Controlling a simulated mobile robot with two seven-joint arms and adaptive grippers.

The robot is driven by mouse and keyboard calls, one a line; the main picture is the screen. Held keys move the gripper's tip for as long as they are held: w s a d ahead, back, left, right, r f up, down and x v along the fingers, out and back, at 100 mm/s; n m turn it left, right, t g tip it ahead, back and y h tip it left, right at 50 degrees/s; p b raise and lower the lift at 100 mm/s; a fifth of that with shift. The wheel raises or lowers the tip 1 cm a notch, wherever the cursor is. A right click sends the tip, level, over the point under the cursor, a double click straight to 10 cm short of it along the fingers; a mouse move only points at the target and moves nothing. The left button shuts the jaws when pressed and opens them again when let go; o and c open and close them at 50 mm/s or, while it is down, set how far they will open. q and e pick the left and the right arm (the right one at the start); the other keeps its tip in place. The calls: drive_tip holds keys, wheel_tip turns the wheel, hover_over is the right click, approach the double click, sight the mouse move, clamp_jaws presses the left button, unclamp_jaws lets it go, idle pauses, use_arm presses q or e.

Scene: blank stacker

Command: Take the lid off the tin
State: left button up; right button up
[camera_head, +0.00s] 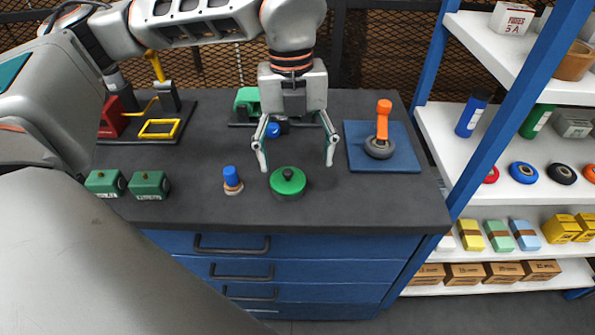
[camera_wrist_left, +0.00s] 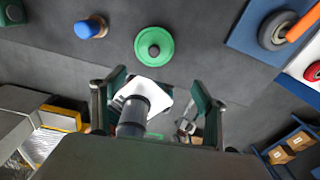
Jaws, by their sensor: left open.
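The tin (camera_head: 288,196) stands on the dark worktop near its front edge. Its green round lid (camera_head: 287,180) with a small knob is on top and hides most of the body. In the left wrist view the lid (camera_wrist_left: 154,46) shows as a green disc from above, beyond my fingertips. My left gripper (camera_head: 296,168) is open and empty, pointing down with its fingers spread. It appears above and slightly behind the lid, with no visible contact. My right gripper is not in view.
A blue-topped peg (camera_head: 231,178) stands left of the tin. Two green boxes (camera_head: 149,185) are further left. A blue mat (camera_head: 356,157) with an orange-handled tool (camera_head: 383,125) lies right. Behind my gripper is a green device (camera_head: 247,100). Shelves (camera_head: 450,120) stand at the right.

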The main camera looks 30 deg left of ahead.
sight(287, 170)
use_arm(q)
drive_tip(key=shift+w+a+r+n+y, duration=0.2)
drive_tip(key=shift+w+a+r, duration=0.1)
drive_tip(key=shift+a, duration=0.25)
drive_tip(key=shift+w+a+r+n+y, duration=0.2)
drive_tip(key=shift+w+a, duration=0.1)
drive_tip(key=shift+a, duration=0.25)
drive_tip(key=shift+w+a+f, duration=0.1)
drive_tip(key=shift+a+f, duration=0.1)
drive_tip(key=shift+f, duration=1.75)
drive_tip(key=shift+a+f, duration=0.2)
drive_tip(key=shift+f, duration=1.7)
drive_tip(key=c, duration=1)
